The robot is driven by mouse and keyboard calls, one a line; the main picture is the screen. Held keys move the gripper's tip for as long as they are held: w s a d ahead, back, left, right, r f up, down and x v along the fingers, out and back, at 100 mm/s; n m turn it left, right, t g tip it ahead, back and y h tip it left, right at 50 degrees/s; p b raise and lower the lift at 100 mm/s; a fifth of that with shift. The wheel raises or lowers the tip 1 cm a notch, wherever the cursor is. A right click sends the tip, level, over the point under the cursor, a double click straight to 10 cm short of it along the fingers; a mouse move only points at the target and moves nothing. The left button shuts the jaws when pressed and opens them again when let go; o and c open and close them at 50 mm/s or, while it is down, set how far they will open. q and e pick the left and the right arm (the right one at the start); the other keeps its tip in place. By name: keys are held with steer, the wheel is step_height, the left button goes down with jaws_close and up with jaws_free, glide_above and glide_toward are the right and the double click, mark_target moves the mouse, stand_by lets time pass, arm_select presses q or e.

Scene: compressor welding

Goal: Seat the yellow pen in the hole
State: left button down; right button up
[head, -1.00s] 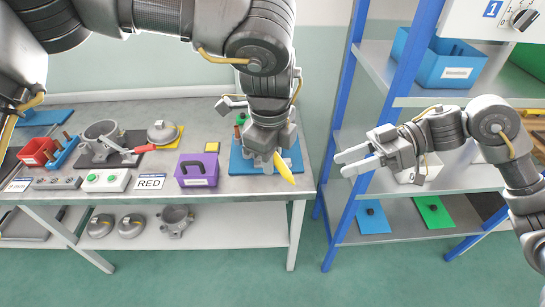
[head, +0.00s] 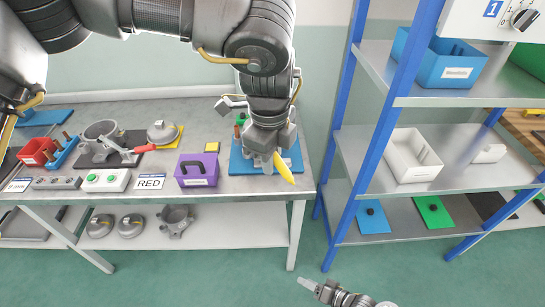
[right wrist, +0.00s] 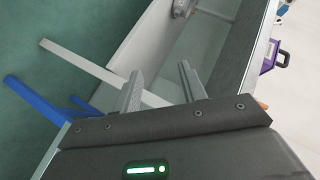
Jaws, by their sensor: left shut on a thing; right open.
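The yellow pen (head: 284,168) is in the jaws of my left gripper (head: 273,156), at the right end of the workbench. It is tilted, its pointed end down and to the right. A blue plate (head: 241,166) lies on the bench behind and under the gripper, which covers part of it. I cannot make out the hole; it may be hidden by the gripper. My right gripper (head: 308,284) is low at the bottom of the head view, away from the pen. In the right wrist view its two fingers (right wrist: 160,88) are apart with nothing between them.
A purple box (head: 197,170) stands left of the blue plate. A RED label (head: 150,182) and a green-button box (head: 106,180) are further left. A blue-framed shelf (head: 354,165) with bins stands right of the bench. Green floor lies in front.

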steer(key=s+d+f+g+h, duration=0.2)
steer(key=s+f+h, duration=0.1)
steer(key=s+f, duration=0.55)
steer(key=s+d+f+g+h, duration=0.1)
steer(key=s+d+f+h, duration=0.2)
steer(key=s+f, duration=0.6)
steer(key=s+d+f+n+g+h, duration=0.2)
steer(key=s+d, duration=0.2)
steer(key=s, duration=0.2)
steer(key=s+d+f+n+g+h, duration=0.1)
steer(key=s+d+n+g+h, duration=0.1)
steer(key=s, duration=0.5)
steer(key=shift+s+d+f+n, duration=0.25)
steer(key=shift+d+f+n, duration=0.2)
steer(key=shift+d, duration=0.9)
